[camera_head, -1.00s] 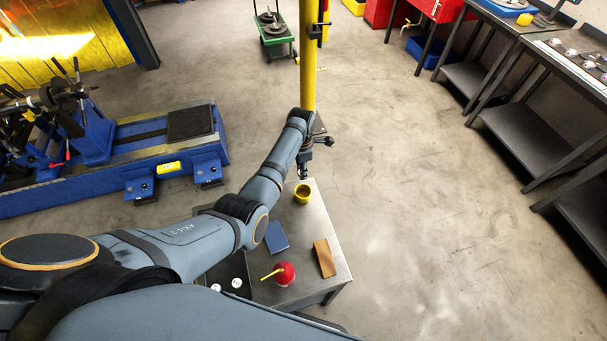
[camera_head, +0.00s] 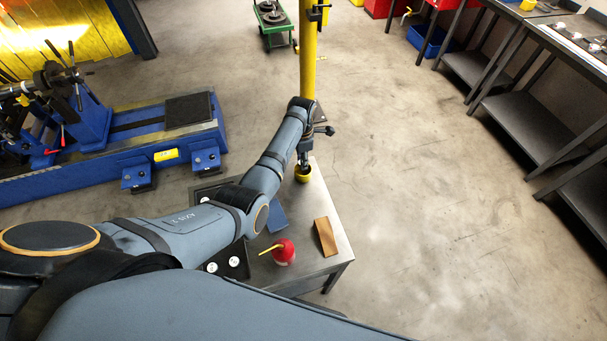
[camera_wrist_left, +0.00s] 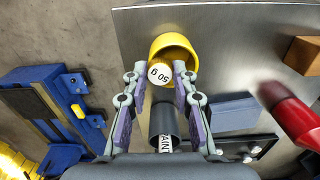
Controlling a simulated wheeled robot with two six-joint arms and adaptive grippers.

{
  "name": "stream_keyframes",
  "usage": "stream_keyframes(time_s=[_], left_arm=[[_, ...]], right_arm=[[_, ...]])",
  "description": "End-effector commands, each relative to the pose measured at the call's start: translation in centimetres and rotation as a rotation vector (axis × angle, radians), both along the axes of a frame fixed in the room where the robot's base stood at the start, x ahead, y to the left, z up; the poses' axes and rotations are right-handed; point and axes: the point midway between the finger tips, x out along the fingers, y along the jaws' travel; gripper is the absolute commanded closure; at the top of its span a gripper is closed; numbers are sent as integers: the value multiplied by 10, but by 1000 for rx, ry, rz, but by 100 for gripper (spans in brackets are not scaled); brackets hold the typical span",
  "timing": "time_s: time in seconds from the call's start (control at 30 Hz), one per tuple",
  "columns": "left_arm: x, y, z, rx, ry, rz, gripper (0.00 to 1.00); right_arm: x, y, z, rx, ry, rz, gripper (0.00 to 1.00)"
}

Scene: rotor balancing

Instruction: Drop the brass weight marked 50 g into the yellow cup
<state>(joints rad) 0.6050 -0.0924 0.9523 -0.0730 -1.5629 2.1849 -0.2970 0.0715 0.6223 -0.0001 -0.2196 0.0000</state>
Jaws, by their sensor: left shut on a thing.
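The yellow cup (camera_head: 303,178) stands near the far edge of the small metal table; in the left wrist view its rim (camera_wrist_left: 172,38) shows just beyond my fingertips. My left gripper (camera_head: 304,164) is directly over the cup in the head view. In the left wrist view my left gripper (camera_wrist_left: 160,72) is shut on the weight, whose round white top (camera_wrist_left: 160,73) reads 50 g. The weight overlaps the near side of the cup's mouth in that view; how high it is above the rim, or whether it is inside, I cannot tell. My right gripper is not in view.
On the metal table (camera_head: 335,210) are a red bottle (camera_head: 284,253) with a yellow spout, a brown block (camera_head: 325,237), a blue block (camera_head: 277,219) and a black tray (camera_head: 238,258) with white-topped pieces. A dark cylinder (camera_wrist_left: 163,118) stands between my fingers' bases in the wrist view. A yellow post (camera_head: 308,60) rises behind.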

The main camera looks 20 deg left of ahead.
Motion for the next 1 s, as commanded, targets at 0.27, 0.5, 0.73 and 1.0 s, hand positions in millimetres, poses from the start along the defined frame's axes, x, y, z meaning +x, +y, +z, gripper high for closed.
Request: stream_keyframes(time_s=[0.27, 0.5, 0.73, 1.0], left_arm=[[0, 0, 1, 1, -1, 0, 47], [1, 0, 2, 1, -2, 0, 47], [2, 0, 37, 0, -7, 1, 47], [1, 0, 99, 1, -5, 0, 47]], right_arm=[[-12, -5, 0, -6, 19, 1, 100], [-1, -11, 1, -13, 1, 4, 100], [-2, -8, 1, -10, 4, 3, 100], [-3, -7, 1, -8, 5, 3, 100]])
